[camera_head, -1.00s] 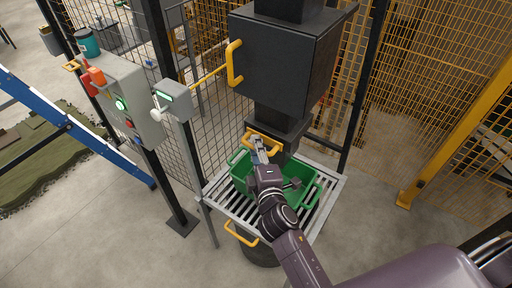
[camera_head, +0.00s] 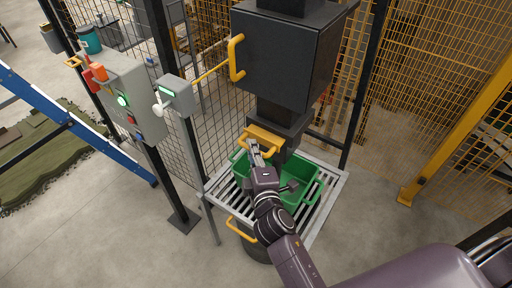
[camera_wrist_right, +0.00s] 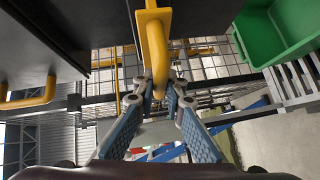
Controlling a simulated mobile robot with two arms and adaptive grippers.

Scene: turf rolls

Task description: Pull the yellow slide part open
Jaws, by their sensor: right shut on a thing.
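The yellow slide part (camera_head: 265,135) sticks out of the black chute's lower end, above a green crate (camera_head: 310,188). A strip of its flat yellow plate shows beside its handle. My right gripper (camera_head: 252,147) is shut on the handle of the slide part. In the right wrist view the yellow handle (camera_wrist_right: 157,50) runs down between the fingertips (camera_wrist_right: 160,94), one on each side. The inner end of the slide part is hidden in the chute. My left gripper is not in view.
The green crate stands on a grey roller stand (camera_head: 224,196) under my right arm. A black box (camera_head: 285,58) with a yellow handle is above. A grey control box (camera_head: 130,95) stands at left, and mesh fencing is behind. Concrete floor is open at right.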

